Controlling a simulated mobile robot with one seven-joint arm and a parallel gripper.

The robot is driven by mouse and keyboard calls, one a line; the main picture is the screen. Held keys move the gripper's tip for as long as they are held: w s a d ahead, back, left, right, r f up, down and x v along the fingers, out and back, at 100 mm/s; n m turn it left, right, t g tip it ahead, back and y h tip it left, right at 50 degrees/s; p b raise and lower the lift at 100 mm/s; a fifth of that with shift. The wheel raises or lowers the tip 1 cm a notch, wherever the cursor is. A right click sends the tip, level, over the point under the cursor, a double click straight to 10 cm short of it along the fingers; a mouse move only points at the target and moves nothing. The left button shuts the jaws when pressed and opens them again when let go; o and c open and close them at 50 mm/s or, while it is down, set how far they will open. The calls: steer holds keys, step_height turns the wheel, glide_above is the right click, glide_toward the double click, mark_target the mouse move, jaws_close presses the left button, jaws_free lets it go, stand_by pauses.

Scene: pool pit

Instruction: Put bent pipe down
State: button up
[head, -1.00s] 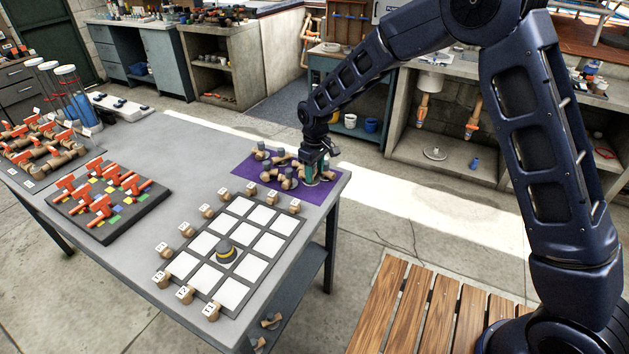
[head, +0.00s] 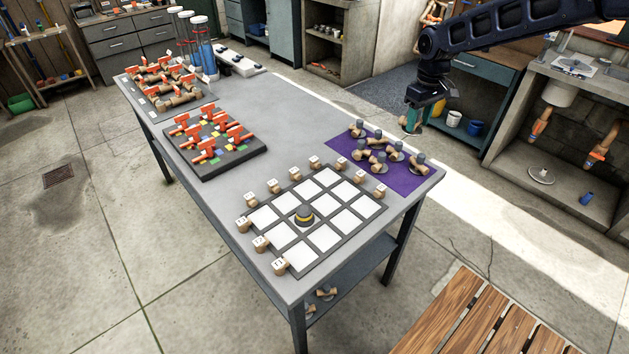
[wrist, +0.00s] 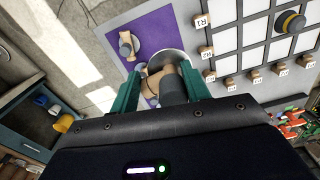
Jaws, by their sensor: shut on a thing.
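My gripper (head: 412,122) hangs in the air near the far right side of the purple mat (head: 415,182). In the wrist view its green fingers (wrist: 160,74) are shut on a bent pipe (wrist: 173,90) with a dark grey end; brown and pale parts show beyond it. Its full shape is partly hidden by the fingers. Several other bent pipes (head: 378,158), brown with grey ends, lie on the mat. One of them (wrist: 128,45) shows on the mat in the wrist view.
A grid board (head: 318,240) with white squares lies left of the mat, one dark yellow-banded piece (head: 304,215) on it and labelled blocks (head: 281,266) along its edges. A rack with red-handled parts (head: 215,150) stands further left. Bare table (head: 285,115) lies behind.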

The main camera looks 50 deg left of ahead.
steer(key=s+a+m, duration=0.1)
steer(key=s+a, duration=1)
steer(key=s, duration=0.5)
steer(key=shift+m, duration=0.5)
steer(key=s+a, duration=0.2)
steer(key=s, duration=0.3)
steer(key=s+a, duration=0.1)
steer(key=s, duration=0.5)
steer(key=s+a, duration=0.2)
steer(key=s, duration=0.3)
steer(key=shift+s+a, duration=0.35)
steer(key=f, duration=2)
steer(key=shift+s, duration=0.2)
steer(key=shift+f, duration=0.1)
steer(key=o, duration=1.1)
